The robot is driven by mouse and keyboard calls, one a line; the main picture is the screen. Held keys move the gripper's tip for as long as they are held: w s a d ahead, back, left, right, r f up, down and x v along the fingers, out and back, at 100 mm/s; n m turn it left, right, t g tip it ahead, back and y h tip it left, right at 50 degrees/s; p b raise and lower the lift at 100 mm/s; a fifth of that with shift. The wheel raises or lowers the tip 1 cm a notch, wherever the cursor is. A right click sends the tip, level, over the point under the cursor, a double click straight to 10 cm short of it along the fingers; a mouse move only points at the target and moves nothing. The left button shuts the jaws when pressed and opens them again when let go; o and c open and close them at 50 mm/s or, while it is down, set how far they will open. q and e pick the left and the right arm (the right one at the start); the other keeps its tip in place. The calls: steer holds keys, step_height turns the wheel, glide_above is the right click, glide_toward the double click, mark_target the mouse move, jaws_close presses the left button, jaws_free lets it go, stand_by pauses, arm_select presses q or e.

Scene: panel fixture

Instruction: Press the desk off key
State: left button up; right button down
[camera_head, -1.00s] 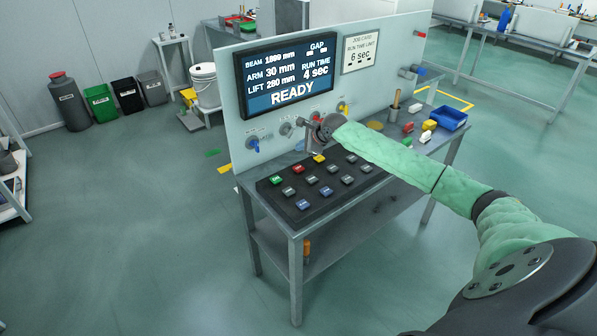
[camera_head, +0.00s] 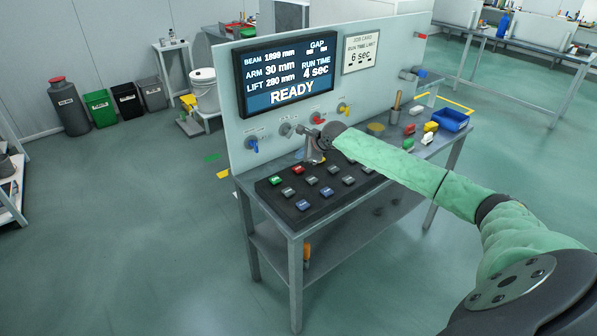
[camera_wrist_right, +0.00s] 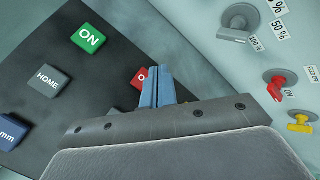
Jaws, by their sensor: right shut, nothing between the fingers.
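The dark key panel (camera_head: 330,208) lies on the desk with several coloured keys. The red key (camera_head: 298,170) sits near its back left, beside the green key (camera_head: 275,181). In the right wrist view the red key (camera_wrist_right: 138,78) shows only an "O"; the rest is hidden behind my fingers. The green key (camera_wrist_right: 88,39) reads ON there. My right gripper (camera_head: 314,159) is shut and empty, above the back edge of the panel, just right of the red key. Its blue fingers (camera_wrist_right: 158,84) overlap the red key in the wrist view; I cannot tell whether they touch it. My left gripper is out of view.
An upright board with a display (camera_head: 287,70) reading READY stands behind the panel. Knobs, including a blue one (camera_head: 252,145) and a yellow one (camera_head: 344,109), stick out from it near the gripper. A blue bin (camera_head: 452,120) and small blocks stand at the desk's right.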

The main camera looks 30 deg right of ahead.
mark_target(301, 169)
steer(key=shift+f, duration=1.45)
stand_by(0.4)
stand_by(0.6)
steer(key=shift+f+p, duration=0.25)
steer(key=shift+p, duration=0.4)
steer(key=shift+f, duration=0.1)
